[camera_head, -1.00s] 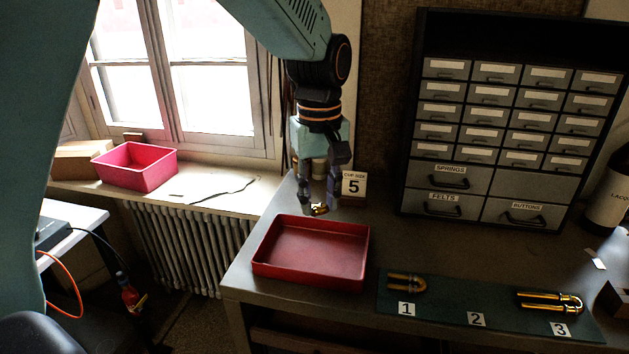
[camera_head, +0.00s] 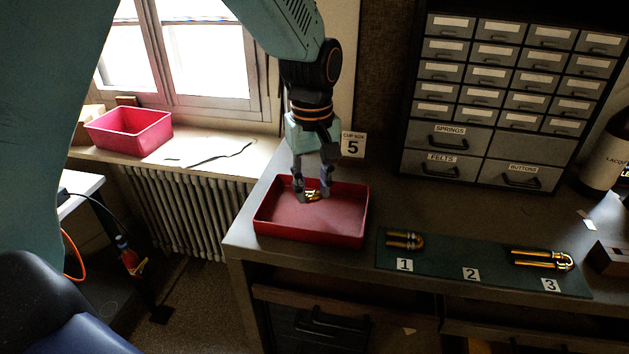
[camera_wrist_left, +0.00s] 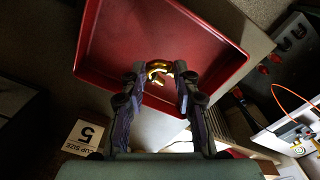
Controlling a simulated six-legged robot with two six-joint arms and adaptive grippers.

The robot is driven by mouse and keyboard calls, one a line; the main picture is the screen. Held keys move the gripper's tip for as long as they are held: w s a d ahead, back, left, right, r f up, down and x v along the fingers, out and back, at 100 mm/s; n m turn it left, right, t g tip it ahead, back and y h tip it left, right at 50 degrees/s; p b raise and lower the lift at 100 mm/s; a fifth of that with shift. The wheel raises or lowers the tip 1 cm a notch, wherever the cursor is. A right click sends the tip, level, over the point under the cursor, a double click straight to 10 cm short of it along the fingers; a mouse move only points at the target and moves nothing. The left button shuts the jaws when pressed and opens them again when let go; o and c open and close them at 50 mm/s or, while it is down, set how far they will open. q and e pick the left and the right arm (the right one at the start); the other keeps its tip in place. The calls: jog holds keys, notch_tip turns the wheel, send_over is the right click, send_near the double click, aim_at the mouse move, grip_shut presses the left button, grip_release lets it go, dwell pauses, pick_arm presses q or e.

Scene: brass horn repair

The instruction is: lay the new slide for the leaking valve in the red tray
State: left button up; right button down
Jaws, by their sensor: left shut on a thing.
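My left gripper (camera_head: 313,194) reaches down from above into the back part of the red tray (camera_head: 362,215) on the bench. It is shut on a small brass slide (camera_head: 314,197). In the left wrist view the slide (camera_wrist_left: 158,70) shows as a bright U-shaped bend between the fingertips (camera_wrist_left: 160,76), with the tray floor behind it. I cannot tell whether the slide touches the floor. A slide (camera_head: 404,240) lies at number 1 on the green mat (camera_head: 450,262), and a longer slide (camera_head: 543,259) at number 3. The place at number 2 holds no slide. My right gripper is not in view.
A card marked 5 (camera_head: 352,144) stands behind the tray. A drawer cabinet (camera_head: 490,145) stands at the back right, with a bottle (camera_head: 606,160) beside it. A pink-red bin (camera_head: 130,131) sits on the windowsill. The tray is otherwise empty.

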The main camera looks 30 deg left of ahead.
pick_arm(q)
jog(key=o, duration=1)
jog(key=shift+w+d, duration=0.2)
jog(key=shift+d, duration=0.15)
jog(key=shift+s+a, duration=0.15)
jog(key=shift+a, duration=0.1)
jog(key=shift+a+r, duration=0.1)
jog(key=shift+r, duration=0.1)
notch_tip(320, 180, up, 12)
jog(key=shift+f, duration=0.2)
jog(key=shift+d, duration=0.25)
jog(key=shift+s+a, duration=0.1)
jog(key=shift+a, duration=0.1)
